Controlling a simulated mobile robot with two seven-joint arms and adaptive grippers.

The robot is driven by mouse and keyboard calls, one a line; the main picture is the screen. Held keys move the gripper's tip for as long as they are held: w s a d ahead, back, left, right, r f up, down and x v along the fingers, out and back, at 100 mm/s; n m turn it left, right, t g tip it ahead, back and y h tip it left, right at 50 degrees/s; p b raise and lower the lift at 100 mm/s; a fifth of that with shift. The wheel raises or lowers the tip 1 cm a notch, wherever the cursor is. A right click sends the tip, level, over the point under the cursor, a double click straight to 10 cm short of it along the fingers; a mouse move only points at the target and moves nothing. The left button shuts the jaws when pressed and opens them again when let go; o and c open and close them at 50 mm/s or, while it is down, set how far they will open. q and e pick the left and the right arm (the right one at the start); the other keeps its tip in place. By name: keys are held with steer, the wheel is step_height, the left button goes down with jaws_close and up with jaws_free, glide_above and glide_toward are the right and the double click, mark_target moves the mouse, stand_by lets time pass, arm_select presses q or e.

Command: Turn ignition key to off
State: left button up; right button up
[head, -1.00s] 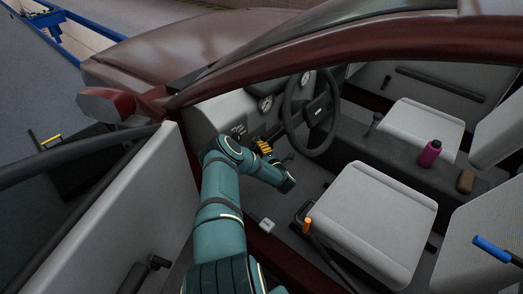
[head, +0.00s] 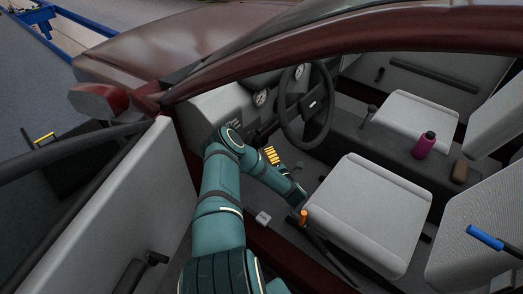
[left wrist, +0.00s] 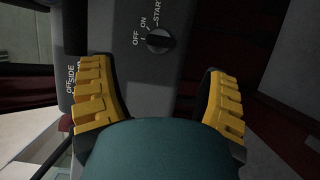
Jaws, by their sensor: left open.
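The ignition key switch (left wrist: 159,41) is a dark round knob on a grey panel, with OFF, ON and START printed around it in the left wrist view. Its bar lies roughly across the picture; I cannot tell for sure which mark it points at. My left gripper (left wrist: 155,68) is open and empty. Its two yellow ribbed fingers are wide apart, with the switch beyond the gap between them, not touched. In the head view the left gripper (head: 271,156) is inside the car, below the steering wheel (head: 305,105); the switch is not visible there. My right gripper is not in view.
The open car door (head: 120,210) is left of my arm. The driver's seat (head: 368,210), with an orange-tipped lever (head: 303,217) beside it, is to the right. The dashboard (head: 215,112) lies ahead.

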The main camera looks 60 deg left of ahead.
arm_select(q)
steer(key=shift+s+d, duration=0.15)
steer(key=shift+d, duration=1.15)
